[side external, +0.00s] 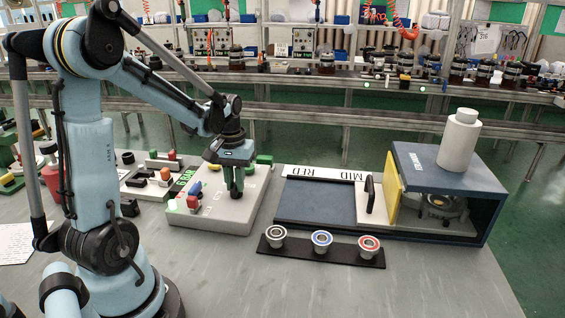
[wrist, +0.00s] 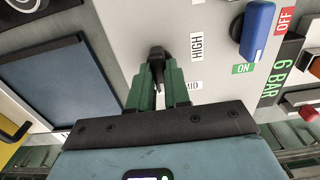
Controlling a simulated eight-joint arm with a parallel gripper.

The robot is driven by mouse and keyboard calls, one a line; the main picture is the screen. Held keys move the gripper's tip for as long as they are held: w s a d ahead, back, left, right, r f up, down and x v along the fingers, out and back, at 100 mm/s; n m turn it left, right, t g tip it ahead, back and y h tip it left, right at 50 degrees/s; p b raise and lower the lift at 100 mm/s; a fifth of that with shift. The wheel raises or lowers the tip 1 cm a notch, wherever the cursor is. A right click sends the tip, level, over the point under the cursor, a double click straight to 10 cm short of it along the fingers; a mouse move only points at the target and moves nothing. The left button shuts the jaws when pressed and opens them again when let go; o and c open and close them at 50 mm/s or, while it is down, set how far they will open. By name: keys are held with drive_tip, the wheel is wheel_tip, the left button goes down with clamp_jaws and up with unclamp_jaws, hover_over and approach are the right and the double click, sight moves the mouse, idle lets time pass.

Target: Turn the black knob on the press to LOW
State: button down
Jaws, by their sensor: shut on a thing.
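In the wrist view, the black knob (wrist: 156,53) sits on a pale control panel (wrist: 130,20). My gripper (wrist: 157,72) is shut on it, with its green fingers on either side. A HIGH label (wrist: 197,47) is right of the knob, and a partly covered MID label (wrist: 192,85) is beside the fingers. No LOW label shows; the fingers and gripper body cover part of the panel. In the side view, my gripper (side external: 236,190) points down onto the panel (side external: 215,218), where the knob is hidden. I cannot tell the knob's exact setting.
A blue switch (wrist: 258,28) with ON and OFF labels is right of the knob. A red button (wrist: 298,97) is farther right. The blue press housing (side external: 437,160) has a yellow plate (side external: 393,190). A black strip (side external: 340,252) with several round parts lies in front.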

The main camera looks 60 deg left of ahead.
idle(0.4)
drive_tip(key=c, duration=1.1)
unclamp_jaws()
wheel_tip(320, 180, up, 12)
drive_tip(key=shift+r, duration=0.1)
drive_tip(key=d+f+m+t, duration=0.1)
drive_tip(key=d+m+t, duration=0.1)
drive_tip(key=d, duration=0.4)
drive_tip(key=d+f+m+t, duration=0.2)
drive_tip(key=d+m, duration=0.2)
drive_tip(key=d, duration=0.2)
drive_tip(key=d+f+m+t, duration=0.1)
drive_tip(key=d+m+t, duration=0.2)
drive_tip(key=d, duration=0.4)
drive_tip(key=shift+s+f, duration=0.2)
drive_tip(key=shift+s, duration=0.15)
